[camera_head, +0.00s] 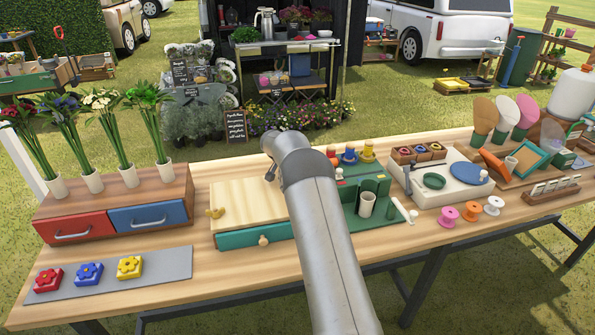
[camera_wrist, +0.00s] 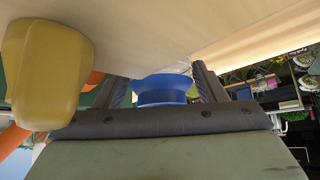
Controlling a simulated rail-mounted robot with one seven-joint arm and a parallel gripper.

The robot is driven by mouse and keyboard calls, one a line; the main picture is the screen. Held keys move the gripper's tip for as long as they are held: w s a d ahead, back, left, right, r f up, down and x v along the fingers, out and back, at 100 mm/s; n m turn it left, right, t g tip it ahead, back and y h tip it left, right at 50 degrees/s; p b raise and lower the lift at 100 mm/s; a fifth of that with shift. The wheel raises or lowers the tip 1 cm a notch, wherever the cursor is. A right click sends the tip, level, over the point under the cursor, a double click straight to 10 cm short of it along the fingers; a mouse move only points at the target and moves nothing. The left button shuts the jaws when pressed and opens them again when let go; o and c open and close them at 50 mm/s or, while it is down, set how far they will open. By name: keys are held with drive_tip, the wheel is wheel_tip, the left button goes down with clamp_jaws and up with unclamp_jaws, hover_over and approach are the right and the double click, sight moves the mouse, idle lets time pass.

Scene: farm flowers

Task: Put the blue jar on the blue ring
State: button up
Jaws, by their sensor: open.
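In the wrist view my gripper (camera_wrist: 163,85) has its two dark fingers apart. A blue flared piece (camera_wrist: 162,90), which looks like the blue jar, shows between them; I cannot tell whether they touch it. In the head view my grey arm hides the gripper. There, a blue piece with a round flange (camera_head: 349,156) stands between a red one and a yellow one (camera_head: 368,151) behind the green box.
A dull yellow piece (camera_wrist: 45,70) is close on the left in the wrist view, with a pale wood surface (camera_wrist: 220,25) above. In the head view, a wooden-topped box (camera_head: 245,205) is left of my arm. Pink, orange and white spools (camera_head: 471,211) stand at right.

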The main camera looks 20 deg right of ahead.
drive_tip(key=shift+w+f, duration=0.1)
drive_tip(key=shift+f, duration=0.05)
drive_tip(key=c, duration=0.7)
drive_tip(key=shift+c, duration=0.6)
